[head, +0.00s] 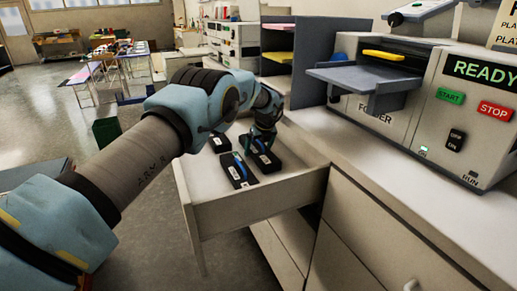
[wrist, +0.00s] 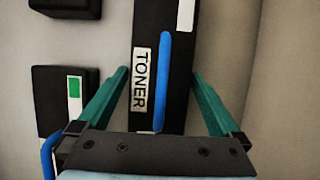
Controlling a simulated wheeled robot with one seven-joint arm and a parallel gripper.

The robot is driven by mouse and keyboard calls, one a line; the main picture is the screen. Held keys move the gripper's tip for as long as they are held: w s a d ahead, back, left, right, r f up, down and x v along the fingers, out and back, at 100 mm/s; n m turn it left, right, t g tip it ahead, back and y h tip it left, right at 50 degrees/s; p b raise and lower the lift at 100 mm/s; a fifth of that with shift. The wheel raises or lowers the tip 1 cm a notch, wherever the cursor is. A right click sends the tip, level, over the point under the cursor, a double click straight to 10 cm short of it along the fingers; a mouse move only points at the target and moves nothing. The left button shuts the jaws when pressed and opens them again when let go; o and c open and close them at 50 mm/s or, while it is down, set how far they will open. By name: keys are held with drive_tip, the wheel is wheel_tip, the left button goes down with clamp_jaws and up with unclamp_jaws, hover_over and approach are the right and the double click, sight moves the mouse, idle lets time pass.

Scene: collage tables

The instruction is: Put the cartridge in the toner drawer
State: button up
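The black toner cartridge (wrist: 145,35) has a white TONER label and a blue handle strip. It lies between the teal fingers of my gripper (wrist: 160,72) in the wrist view, with the fingertips close against its two long sides. In the head view the same cartridge (head: 264,160) is inside the pulled-out toner drawer (head: 265,207), under my gripper (head: 262,143), which hides part of it. Two more black cartridges lie in the drawer to its left, one in front (head: 238,171) and one behind (head: 219,143). Whether the gripped cartridge rests fully on the drawer floor is hard to see.
The folder machine (head: 400,115), with a READY display, stands on the counter (head: 400,170) at right. A grey-blue shelf unit (head: 312,60) stands behind the drawer. Bare drawer floor (head: 302,170) shows right of the cartridges. Tables (head: 120,58) stand far left.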

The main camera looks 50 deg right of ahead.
sight(273, 164)
drive_tip(key=shift+s+r, duration=0.1)
drive_tip(key=shift+r, duration=0.35)
drive_tip(key=b+v, duration=0.1)
drive_tip(key=v, duration=0.1)
drive_tip(key=shift+s+r, duration=0.1)
drive_tip(key=shift+r, duration=0.2)
drive_tip(key=s+a+b, duration=0.1)
drive_tip(key=s, duration=0.2)
drive_tip(key=s+a+b, duration=0.1)
drive_tip(key=s+a, duration=0.1)
drive_tip(key=s, duration=0.2)
drive_tip(key=s+a+b, duration=0.1)
drive_tip(key=s, duration=0.3)
drive_tip(key=shift+a+f, duration=0.15)
drive_tip(key=shift+a, duration=0.1)
